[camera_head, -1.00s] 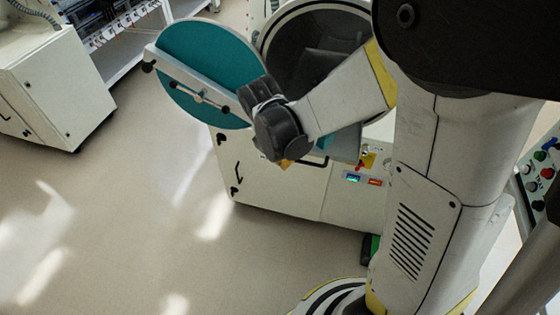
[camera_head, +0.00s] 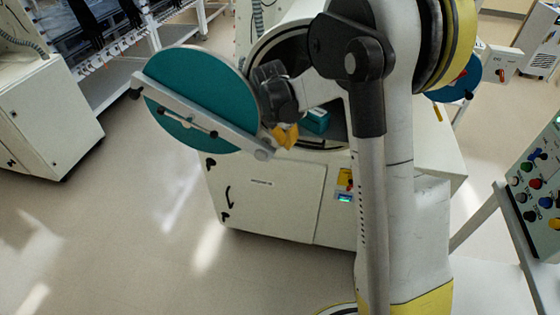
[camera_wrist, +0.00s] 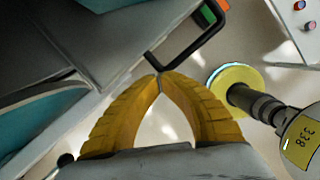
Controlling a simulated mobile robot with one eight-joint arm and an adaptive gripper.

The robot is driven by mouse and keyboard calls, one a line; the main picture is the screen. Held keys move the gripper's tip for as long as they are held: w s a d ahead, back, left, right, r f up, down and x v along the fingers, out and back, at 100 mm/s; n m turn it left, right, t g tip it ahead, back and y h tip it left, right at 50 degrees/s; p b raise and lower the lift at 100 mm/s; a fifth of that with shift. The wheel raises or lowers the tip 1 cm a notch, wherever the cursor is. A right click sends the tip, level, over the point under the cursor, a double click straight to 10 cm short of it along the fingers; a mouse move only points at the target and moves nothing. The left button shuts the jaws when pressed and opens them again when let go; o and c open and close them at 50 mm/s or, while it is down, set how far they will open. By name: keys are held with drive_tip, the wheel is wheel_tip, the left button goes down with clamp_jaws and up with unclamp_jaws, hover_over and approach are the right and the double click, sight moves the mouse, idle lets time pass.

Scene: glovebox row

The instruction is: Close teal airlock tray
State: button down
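The round teal airlock door (camera_head: 190,95) stands swung open to the left of the chamber mouth (camera_head: 275,48), with a pale bar across its face. Inside the mouth sits a teal box-like part (camera_head: 316,121), partly hidden by my arm. The wrist view shows a grey tray-like slab (camera_wrist: 105,55) with a black bar handle (camera_wrist: 192,48) at its edge. My gripper (camera_head: 288,143) is in front of the mouth, by the door's right edge. In the wrist view its yellow fingertips (camera_wrist: 160,80) meet beside the handle's near end; contact is unclear. Nothing shows between them.
The glovebox cabinet (camera_head: 265,195) stands below the mouth, with a small lit display (camera_head: 344,197). A button panel (camera_head: 535,195) is at the right. Another white cabinet (camera_head: 45,110) stands at the left. The floor between is clear.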

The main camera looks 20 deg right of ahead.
drive_tip(key=w+d, duration=0.4)
drive_tip(key=w, duration=0.1)
drive_tip(key=w+d, duration=0.2)
drive_tip(key=w, duration=0.1)
drive_tip(key=shift+w, duration=0.25)
